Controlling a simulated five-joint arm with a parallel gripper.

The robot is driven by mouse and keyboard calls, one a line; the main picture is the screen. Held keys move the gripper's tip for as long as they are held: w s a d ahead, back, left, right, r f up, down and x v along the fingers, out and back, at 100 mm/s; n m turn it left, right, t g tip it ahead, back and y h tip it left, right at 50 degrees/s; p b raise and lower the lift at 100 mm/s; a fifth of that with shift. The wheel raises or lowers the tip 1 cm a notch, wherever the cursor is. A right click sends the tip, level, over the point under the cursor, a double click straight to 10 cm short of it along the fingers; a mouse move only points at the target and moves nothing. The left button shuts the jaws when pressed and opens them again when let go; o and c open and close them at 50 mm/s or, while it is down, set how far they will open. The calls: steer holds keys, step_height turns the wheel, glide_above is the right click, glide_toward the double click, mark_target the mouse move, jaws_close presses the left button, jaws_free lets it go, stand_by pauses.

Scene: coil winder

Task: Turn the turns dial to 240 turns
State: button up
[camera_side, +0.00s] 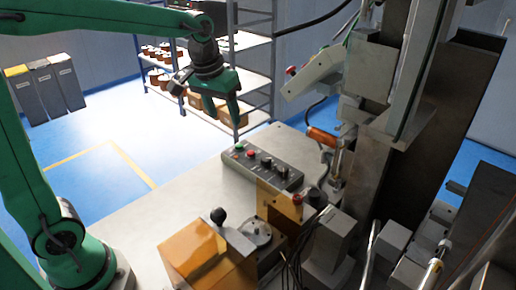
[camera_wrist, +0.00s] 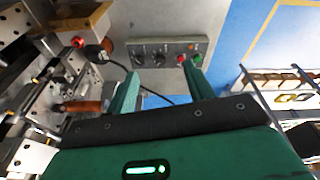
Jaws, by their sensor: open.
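A grey control box (camera_side: 262,165) stands on the bench's far edge with a green button (camera_side: 240,147), a red button (camera_side: 250,153) and dark knobs (camera_side: 267,163). In the wrist view, the box (camera_wrist: 165,48) shows past my fingers, with a dark knob (camera_wrist: 159,60) near the red button (camera_wrist: 181,59). I cannot tell which knob is the turns dial, and no scale is readable. My gripper (camera_side: 221,113) is open and empty, high above and behind the box in the side view. Its two green fingers also show apart in the wrist view (camera_wrist: 162,84).
An orange box (camera_side: 205,255) and a black ball-topped lever (camera_side: 218,216) stand at the bench front. The metal winder frame (camera_side: 385,120) rises at right. A shelf (camera_side: 250,75) with brown goods stands behind. The bench's left part is clear.

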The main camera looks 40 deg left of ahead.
steer(key=w+f+n+g, duration=0.1)
steer(key=w+f+g, duration=0.1)
steer(key=w+f, duration=0.6)
steer(key=n, duration=0.1)
glide_above(266, 158)
steer(key=shift+g, duration=0.4)
step_height(266, 158, down, 5)
steer(key=shift+f, duration=0.1)
steer(key=shift+f, duration=3.9)
steer(key=c, duration=1)
